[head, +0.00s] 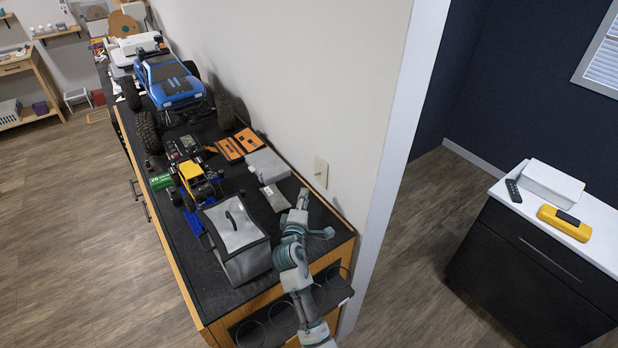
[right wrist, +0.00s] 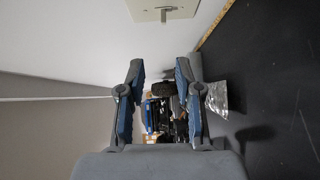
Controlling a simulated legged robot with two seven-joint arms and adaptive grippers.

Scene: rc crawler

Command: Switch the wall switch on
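The wall switch (head: 321,172) is a small cream plate on the white wall above the black counter. In the right wrist view its plate (right wrist: 150,9) is cut off by the top edge, with a small toggle at its lower side; I cannot tell whether it is on or off. My right gripper (head: 303,194) is above the counter's near end, in front of and below the switch, apart from it. In the right wrist view its two fingers (right wrist: 158,88) are spread with nothing held between them. My left gripper is not in view.
A white door frame (head: 395,130) stands right of the switch. The wall around the switch is bare.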

